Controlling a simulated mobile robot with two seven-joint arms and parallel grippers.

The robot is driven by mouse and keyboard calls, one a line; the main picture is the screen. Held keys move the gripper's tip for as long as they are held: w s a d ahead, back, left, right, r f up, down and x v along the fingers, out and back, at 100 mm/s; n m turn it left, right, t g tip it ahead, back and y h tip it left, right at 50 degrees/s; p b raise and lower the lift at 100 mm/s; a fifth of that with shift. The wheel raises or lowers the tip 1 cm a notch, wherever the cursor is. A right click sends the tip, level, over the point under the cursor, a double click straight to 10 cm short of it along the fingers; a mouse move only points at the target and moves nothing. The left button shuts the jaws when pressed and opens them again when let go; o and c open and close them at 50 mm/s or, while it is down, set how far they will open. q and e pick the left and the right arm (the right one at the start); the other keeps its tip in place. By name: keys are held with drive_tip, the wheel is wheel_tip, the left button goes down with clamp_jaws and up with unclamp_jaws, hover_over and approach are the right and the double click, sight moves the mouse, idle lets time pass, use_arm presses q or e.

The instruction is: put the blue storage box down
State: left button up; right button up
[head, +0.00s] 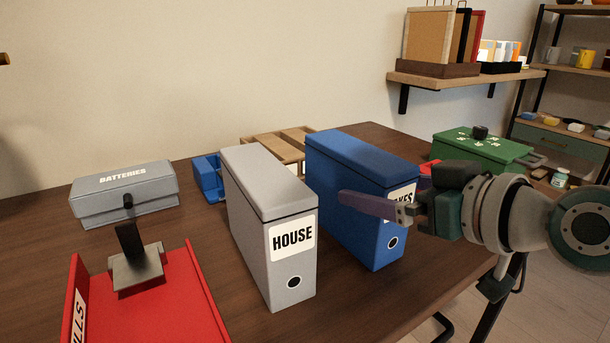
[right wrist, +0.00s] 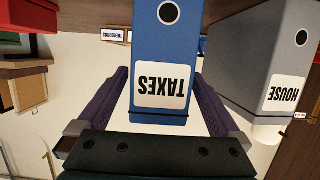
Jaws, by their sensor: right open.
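The blue storage box (head: 342,190), labelled TAXES, stands upright on the brown table (head: 372,302), just right of the grey HOUSE box. My right gripper (head: 372,205) is at the box's labelled front end. It is open. In the right wrist view, which shows the scene upside down, the blue box (right wrist: 168,70) is between the two spread fingers (right wrist: 165,105), with a visible gap on each side near the label. Part of the label is hidden by the gripper in the head view. My left gripper is not in view.
The grey HOUSE box (head: 258,225) stands close on the left. A green box (head: 485,148) is behind right, a grey BATTERIES box (head: 122,195) at back left, and a red tray (head: 190,290) at front left. A wooden crate (head: 262,148) stands behind. Some table front is bare.

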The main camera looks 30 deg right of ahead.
drive_tip(key=p+v, duration=0.1)
drive_tip(key=v, duration=0.7)
drive_tip(key=shift+s, duration=0.1)
drive_tip(key=s+a+f+n+g+y, duration=0.1)
drive_tip(key=s+a+f+n+g, duration=0.1)
drive_tip(key=s+a+f+g, duration=0.5)
drive_tip(key=s+a+f+g+h, duration=0.1)
drive_tip(key=s+a+f+g, duration=0.1)
drive_tip(key=s+g, duration=0.2)
drive_tip(key=s, duration=0.3)
drive_tip(key=shift+s+a+f+m+h, duration=0.25)
drive_tip(key=shift+m+h, duration=0.15)
